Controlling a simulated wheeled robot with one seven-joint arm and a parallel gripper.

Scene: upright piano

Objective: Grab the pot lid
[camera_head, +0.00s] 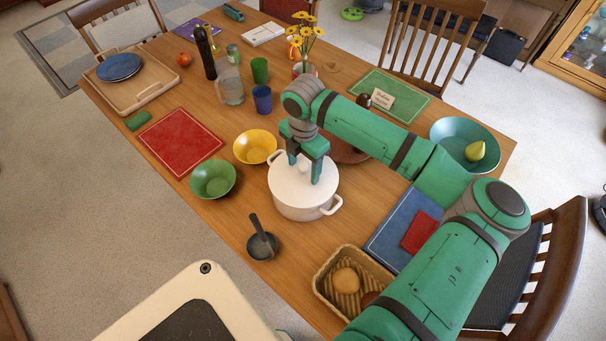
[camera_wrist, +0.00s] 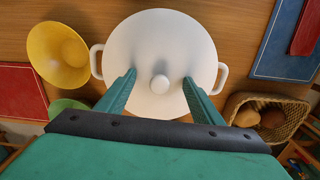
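The white pot (camera_head: 297,207) stands on the wooden table with its white lid (camera_head: 287,180) on top. In the wrist view the lid (camera_wrist: 158,50) fills the middle, with its round knob (camera_wrist: 159,84) between my two fingers. My gripper (camera_head: 304,172) is above the lid, pointing down, with its fingers apart. It also shows in the wrist view (camera_wrist: 160,88), open, with a gap on each side of the knob. Whether the fingertips touch the lid I cannot tell.
A yellow bowl (camera_head: 255,147) and a green bowl (camera_head: 213,179) stand left of the pot. A bread basket (camera_head: 325,271) is at front right. A brown plate (camera_head: 346,152) sits behind, and a blue cup (camera_head: 262,99) stands farther back.

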